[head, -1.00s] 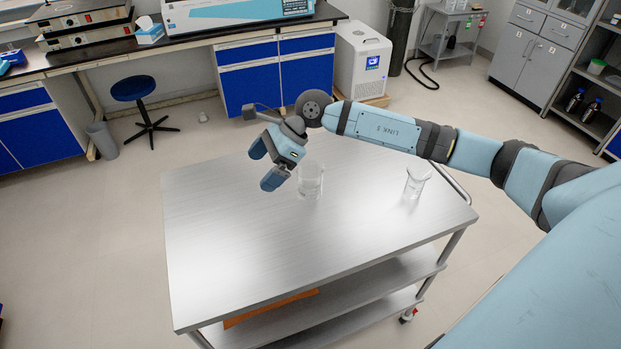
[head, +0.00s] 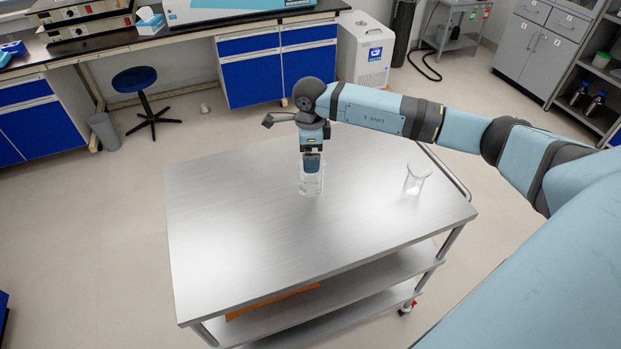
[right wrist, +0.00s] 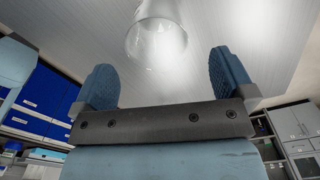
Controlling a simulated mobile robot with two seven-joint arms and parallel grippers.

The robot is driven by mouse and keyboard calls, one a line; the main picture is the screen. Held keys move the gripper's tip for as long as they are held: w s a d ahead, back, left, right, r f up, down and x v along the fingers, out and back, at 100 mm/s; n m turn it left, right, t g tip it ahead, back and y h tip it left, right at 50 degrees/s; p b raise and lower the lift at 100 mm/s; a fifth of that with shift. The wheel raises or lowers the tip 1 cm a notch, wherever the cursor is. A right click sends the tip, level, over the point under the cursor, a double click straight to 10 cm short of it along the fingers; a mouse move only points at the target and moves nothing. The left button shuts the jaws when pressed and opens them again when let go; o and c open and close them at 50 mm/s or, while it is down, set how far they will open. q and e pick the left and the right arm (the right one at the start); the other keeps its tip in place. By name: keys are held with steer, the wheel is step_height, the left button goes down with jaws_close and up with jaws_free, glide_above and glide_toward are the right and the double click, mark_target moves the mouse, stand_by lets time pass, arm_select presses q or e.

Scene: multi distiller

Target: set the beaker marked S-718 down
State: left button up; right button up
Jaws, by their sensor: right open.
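A clear glass beaker (head: 311,186) stands upright on the metal cart top (head: 250,235), near its back edge. A second clear beaker (head: 415,180) stands on the cart's right side. I cannot read a marking on either one. My right gripper (head: 312,163) points down over the first beaker and overlaps it in the head view. In the right wrist view the two fingers (right wrist: 162,72) are wide apart and nothing is gripped. A glass beaker (right wrist: 156,42) shows beyond and between the fingertips there. My left gripper is out of view.
The front and left of the cart top are clear. Lower shelves lie below it, with an orange item (head: 270,303) on one. A blue stool (head: 135,80), a bin (head: 103,131) and a lab bench stand behind.

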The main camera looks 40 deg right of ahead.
mark_target(310, 178)
steer(key=shift+s+f+p, duration=0.15)
steer(key=shift+f+p, duration=0.2)
steer(key=shift+f, duration=1.05)
steer(key=shift+s+f+p, duration=0.1)
steer(key=shift+f+p, duration=0.2)
steer(key=shift+f, duration=1.05)
steer(key=shift+r, duration=0.1)
steer(key=c, duration=1.4)
